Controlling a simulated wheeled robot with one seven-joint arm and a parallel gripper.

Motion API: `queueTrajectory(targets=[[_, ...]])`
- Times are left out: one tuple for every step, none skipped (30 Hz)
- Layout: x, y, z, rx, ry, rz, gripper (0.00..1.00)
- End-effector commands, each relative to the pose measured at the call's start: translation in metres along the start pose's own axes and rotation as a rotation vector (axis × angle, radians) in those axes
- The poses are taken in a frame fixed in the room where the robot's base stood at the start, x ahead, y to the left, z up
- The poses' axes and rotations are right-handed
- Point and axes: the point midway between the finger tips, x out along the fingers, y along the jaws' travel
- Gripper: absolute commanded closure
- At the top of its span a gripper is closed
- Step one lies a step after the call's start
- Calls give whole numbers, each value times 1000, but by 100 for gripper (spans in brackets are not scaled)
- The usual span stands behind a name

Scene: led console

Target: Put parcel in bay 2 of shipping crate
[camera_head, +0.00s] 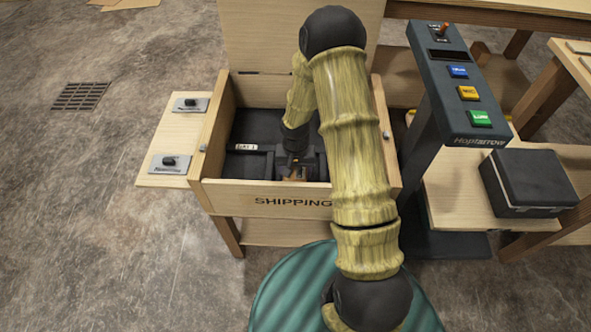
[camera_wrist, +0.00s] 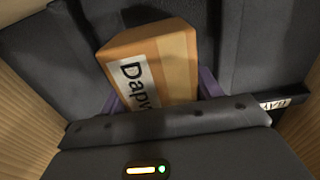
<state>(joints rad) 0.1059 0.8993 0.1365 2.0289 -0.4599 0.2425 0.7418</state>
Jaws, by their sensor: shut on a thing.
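The shipping crate (camera_head: 262,195) is a pale wooden box with a dark lined inside, its lid standing open at the back. My gripper (camera_head: 292,168) reaches down inside it and is shut on the parcel (camera_head: 294,175), a small brown box. In the wrist view the parcel (camera_wrist: 178,62) shows a white label reading "Dapw", partly cut off, between the purple fingers of my gripper (camera_wrist: 160,92). A bay label, seemingly "BAY 1" (camera_head: 246,147), lies left of my gripper. My arm hides the crate's right part. Whether the parcel touches the bay floor cannot be told.
A dark console (camera_head: 465,95) with blue, yellow and green buttons stands right of the crate. A black case (camera_head: 527,182) sits on a wooden shelf farther right. Open floor lies left.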

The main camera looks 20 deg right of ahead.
Motion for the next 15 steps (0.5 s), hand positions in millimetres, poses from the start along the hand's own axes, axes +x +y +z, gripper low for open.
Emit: queueTrajectory(targets=[[2,0,0,0,1,0,73],[2,0,0,0,1,0,73],[3,0,0,0,1,0,73],[4,0,0,0,1,0,73],[5,0,0,0,1,0,73],[6,0,0,0,1,0,73],[6,0,0,0,1,0,73],[6,0,0,0,1,0,73],[5,0,0,0,1,0,73],[6,0,0,0,0,0,33],[6,0,0,0,0,0,27],[6,0,0,0,0,0,19],[6,0,0,0,0,0,15],[6,0,0,0,0,0,15],[5,0,0,0,0,0,15]])
